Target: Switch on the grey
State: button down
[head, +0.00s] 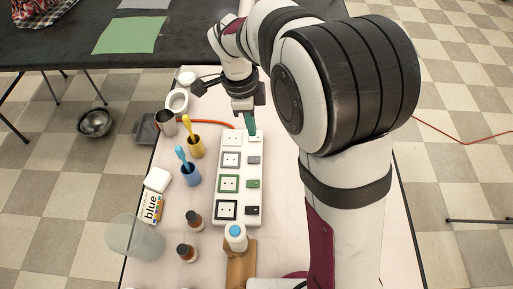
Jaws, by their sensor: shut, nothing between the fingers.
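A white power strip (241,175) lies on the table with a column of sockets on the left and a column of rocker switches on the right. From far to near the switches are a white switch (254,139), a grey switch (254,160), a green switch (253,184) and a black switch (253,210). The sockets have frames in matching colours. My gripper (250,129) is shut, with teal tips pointing down at the far right end of the strip, by the white switch. I cannot tell whether they touch it. The grey switch is in clear view; its on or off position is too small to tell.
Left of the strip stand a yellow cup (196,147) and a blue cup (190,174) with brushes, and a metal cup (166,122). Small brown bottles (194,218) and a white bottle with a blue cap (235,236) stand near the strip's near end. My arm covers the right side.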

aim_at(259, 159)
jog(key=f, duration=0.4)
jog(key=d+f, duration=0.1)
jog(key=f, duration=0.7)
jog(key=shift+d+f, duration=0.25)
jog(key=shift+d+f, duration=0.1)
jog(key=shift+f, duration=0.05)
jog(key=shift+a+r, duration=0.2)
jog(key=shift+a, duration=0.6)
notch_tip(259, 159, up, 14)
jog(key=d, duration=0.1)
jog(key=shift+d, duration=0.35)
